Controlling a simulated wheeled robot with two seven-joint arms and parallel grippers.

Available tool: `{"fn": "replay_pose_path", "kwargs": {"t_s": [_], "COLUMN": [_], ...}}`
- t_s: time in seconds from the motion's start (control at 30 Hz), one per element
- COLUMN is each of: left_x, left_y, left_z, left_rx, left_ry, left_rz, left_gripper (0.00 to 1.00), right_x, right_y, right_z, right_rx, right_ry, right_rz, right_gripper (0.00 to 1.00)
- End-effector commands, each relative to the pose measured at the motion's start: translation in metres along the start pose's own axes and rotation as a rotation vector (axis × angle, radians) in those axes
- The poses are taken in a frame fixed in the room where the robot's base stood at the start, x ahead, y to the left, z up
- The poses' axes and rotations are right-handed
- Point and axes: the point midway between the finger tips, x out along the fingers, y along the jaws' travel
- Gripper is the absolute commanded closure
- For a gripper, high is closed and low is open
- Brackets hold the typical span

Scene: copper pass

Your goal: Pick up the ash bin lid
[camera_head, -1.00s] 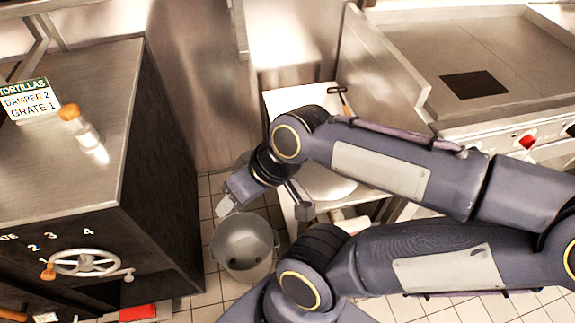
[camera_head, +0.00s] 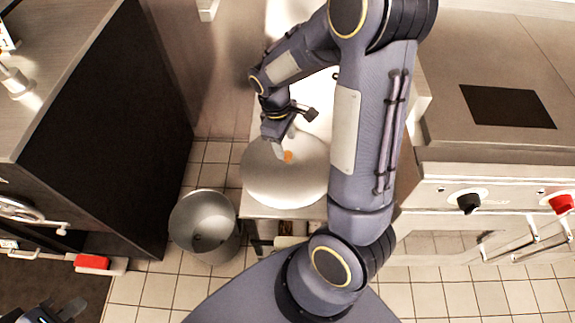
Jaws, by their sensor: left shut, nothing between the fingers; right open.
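The ash bin lid (camera_head: 262,184) is a round, pale metal disc with a small orange knob (camera_head: 288,157). It lies on the low steel table in the middle of the view. My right gripper (camera_head: 284,146) is open above the far part of the lid, its fingertips close to the knob. I cannot tell whether they touch it. My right arm hides the lid's right edge. The open grey ash bin (camera_head: 204,226) stands on the tiled floor, left of the lid. My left gripper (camera_head: 57,311) is shut and empty at the bottom left corner, partly cut off.
A dark-sided steel counter (camera_head: 110,120) stands at the left, with a handwheel (camera_head: 20,212) and a red block (camera_head: 92,262) by its front. A griddle range (camera_head: 490,150) with knobs fills the right. Tiled floor is clear around the bin.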

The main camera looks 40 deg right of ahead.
Motion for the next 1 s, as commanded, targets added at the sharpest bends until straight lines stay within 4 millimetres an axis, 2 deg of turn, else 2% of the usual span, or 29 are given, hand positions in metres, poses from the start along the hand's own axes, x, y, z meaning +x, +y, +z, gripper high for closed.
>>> {"fn": "replay_pose_path", "kwargs": {"t_s": [0.2, 0.3, 0.6, 1.0], "left_x": [0.005, 0.007, 0.007, 0.007], "left_y": [-0.003, -0.003, -0.003, -0.003], "left_z": [0.003, 0.003, 0.004, 0.004], "left_rx": [0.000, 0.000, 0.000, 0.000], "left_ry": [0.000, 0.000, 0.000, 0.000], "left_rz": [0.000, 0.000, 0.000, 0.000], "left_gripper": [1.00, 1.00, 1.00, 1.00], "right_x": [0.035, 0.045, 0.049, 0.049], "right_y": [-0.001, -0.001, -0.001, -0.001], "right_z": [-0.001, -0.002, -0.002, -0.002], "right_rx": [0.002, 0.003, 0.003, 0.003], "right_ry": [-0.004, -0.002, 0.001, 0.001], "right_rz": [-0.003, -0.002, -0.001, -0.001], "right_gripper": [0.48, 0.48, 0.48, 1.00]}}
